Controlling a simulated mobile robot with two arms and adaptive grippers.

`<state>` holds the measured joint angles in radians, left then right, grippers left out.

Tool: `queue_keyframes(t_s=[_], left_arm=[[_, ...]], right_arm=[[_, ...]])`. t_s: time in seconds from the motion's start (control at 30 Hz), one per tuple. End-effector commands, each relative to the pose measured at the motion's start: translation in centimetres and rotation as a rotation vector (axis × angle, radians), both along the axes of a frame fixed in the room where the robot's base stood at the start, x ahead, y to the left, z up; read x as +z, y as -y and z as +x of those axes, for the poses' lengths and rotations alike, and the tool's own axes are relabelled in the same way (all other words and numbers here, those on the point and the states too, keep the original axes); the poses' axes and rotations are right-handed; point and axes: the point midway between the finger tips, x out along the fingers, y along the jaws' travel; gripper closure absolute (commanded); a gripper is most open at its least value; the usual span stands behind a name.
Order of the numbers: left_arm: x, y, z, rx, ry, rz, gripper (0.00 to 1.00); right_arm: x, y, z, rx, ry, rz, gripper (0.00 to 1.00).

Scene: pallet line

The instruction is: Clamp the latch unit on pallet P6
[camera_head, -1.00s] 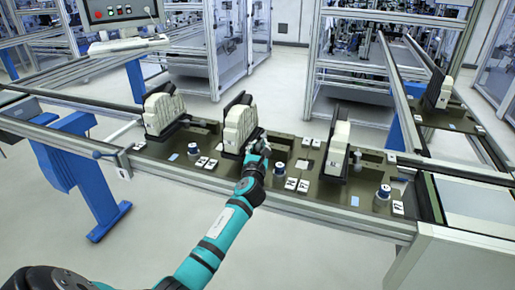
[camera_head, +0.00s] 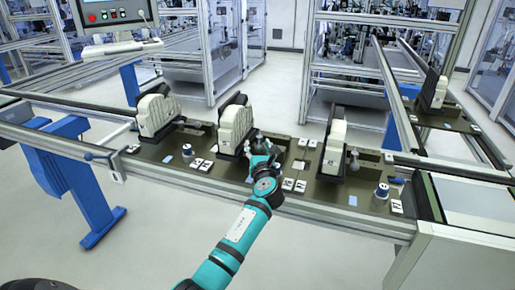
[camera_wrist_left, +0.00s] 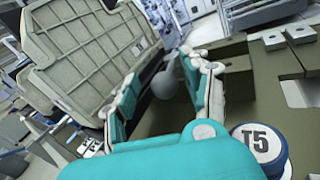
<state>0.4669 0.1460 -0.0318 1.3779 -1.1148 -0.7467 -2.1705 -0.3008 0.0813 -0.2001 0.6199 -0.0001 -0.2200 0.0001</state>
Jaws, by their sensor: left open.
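My left gripper (camera_head: 257,145) is at the white latch unit (camera_head: 235,125) on the middle pallet of the line. It also shows in the left wrist view (camera_wrist_left: 163,90), open, its two fingers on either side of a grey ball knob (camera_wrist_left: 164,84); I cannot tell if they touch it. The latch unit (camera_wrist_left: 85,50) stands upright to the left there. A blue-and-white cap marked T5 (camera_wrist_left: 258,146) is at the lower right. Similar latch units stand on the left pallet (camera_head: 158,112) and the right pallet (camera_head: 334,146). No P6 label is readable. My right gripper is not in view.
The line's front metal rail (camera_head: 250,205) runs below the pallets. Another latch unit (camera_head: 434,90) stands on the side conveyor at the right. Blue-and-white caps (camera_head: 188,152) (camera_head: 382,191) stand on the pallets. A control panel (camera_head: 112,14) hangs at the upper left.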

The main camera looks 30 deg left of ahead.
Motion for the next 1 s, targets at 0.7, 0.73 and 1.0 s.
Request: queue_keyframes(t_s=[0.7, 0.73, 1.0], left_arm=[[-0.1, 5.9, -7.0, -0.003, -0.001, -0.001, 0.52], [-0.1, 6.3, -7.4, -0.003, 0.000, -0.001, 0.52], [-0.1, 7.7, -9.2, 0.000, 0.000, 0.000, 0.52]], right_arm=[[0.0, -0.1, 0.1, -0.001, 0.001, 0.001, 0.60], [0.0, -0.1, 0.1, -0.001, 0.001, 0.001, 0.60], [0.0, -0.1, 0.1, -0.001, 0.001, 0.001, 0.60]])
